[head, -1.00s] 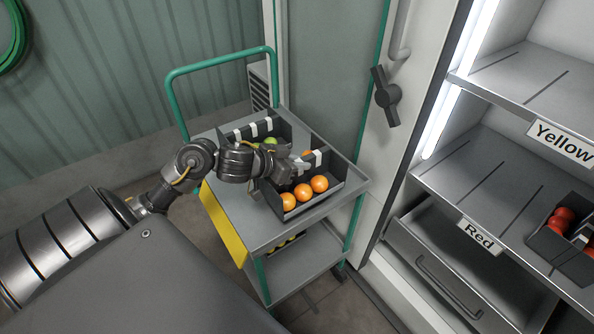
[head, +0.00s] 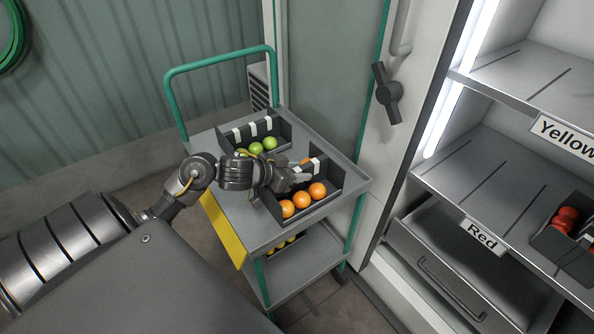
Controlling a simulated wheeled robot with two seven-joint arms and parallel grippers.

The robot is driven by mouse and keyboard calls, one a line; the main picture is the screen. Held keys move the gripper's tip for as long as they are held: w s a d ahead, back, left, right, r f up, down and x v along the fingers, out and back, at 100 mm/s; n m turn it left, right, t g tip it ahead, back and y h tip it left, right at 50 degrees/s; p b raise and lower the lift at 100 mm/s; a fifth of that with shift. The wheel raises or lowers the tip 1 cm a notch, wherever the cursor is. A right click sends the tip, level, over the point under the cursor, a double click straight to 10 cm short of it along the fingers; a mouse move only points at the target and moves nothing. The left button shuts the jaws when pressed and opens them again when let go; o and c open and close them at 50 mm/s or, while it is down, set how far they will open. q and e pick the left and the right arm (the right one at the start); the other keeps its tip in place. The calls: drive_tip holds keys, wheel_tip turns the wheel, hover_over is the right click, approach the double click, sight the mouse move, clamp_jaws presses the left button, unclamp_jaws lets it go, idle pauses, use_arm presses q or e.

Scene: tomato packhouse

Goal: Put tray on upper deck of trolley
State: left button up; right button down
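A dark grey tray (head: 333,190) holding orange tomatoes is over the front right part of the trolley's upper deck (head: 232,211). It looks level and low over the deck; I cannot tell if its underside touches. My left gripper (head: 296,180) reaches across from the left to the tray's middle bar with white marks and appears shut on it; the hand hides the fingertips and some tomatoes. A second dark tray (head: 282,127) with green tomatoes (head: 263,146) stands behind it on the same deck. My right gripper is out of view.
The trolley has a green handle (head: 220,61), a yellow panel (head: 224,230) and a lower deck (head: 301,267) with a tray. At right are shelves labelled Yellow (head: 565,134) and Red (head: 484,237); the lower holds a tray of red tomatoes (head: 566,218). The deck's left part is bare.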

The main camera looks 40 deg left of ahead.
use_arm(q)
drive_tip(key=shift+r, duration=0.25)
drive_tip(key=p+v, duration=0.2)
drive_tip(key=v, duration=0.8)
drive_tip(key=shift+s, duration=0.25)
drive_tip(key=shift+s+a+r, duration=0.2)
drive_tip(key=shift+s+r, duration=0.1)
drive_tip(key=shift+s, duration=0.35)
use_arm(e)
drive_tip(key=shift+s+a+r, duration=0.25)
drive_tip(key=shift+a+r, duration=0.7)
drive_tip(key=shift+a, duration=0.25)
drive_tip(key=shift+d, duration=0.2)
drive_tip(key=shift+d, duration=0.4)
